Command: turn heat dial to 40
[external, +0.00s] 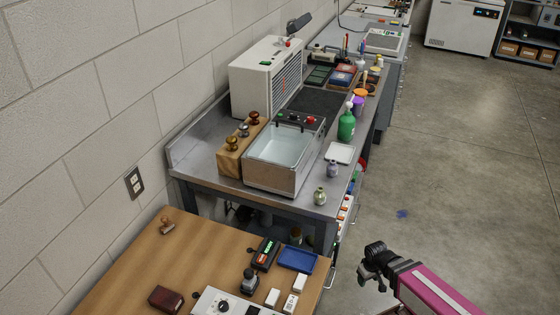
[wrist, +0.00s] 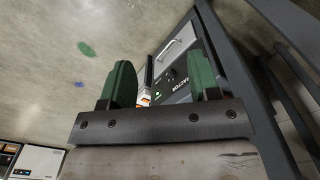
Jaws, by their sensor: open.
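I cannot tell for sure which control is the heat dial. A white device (external: 205,303) on the wooden table, cut off by the bottom edge of the external view, carries a round dark dial (external: 224,308). Its numbers are too small to read. A steel water bath (external: 270,180) on the metal bench has small dark, green and red controls along its back. My gripper (external: 374,260) is open and empty, in the air right of the table. In the wrist view its green-padded fingers (wrist: 161,78) stand apart; between them shows a dark panel (wrist: 172,76) with a knob and green light.
The wooden table (external: 150,260) holds a blue tray (external: 297,259), a black box with a green display (external: 265,253), a stamp (external: 249,282) and small white boxes. Bottles stand along the metal bench's right edge, including a green one (external: 347,125).

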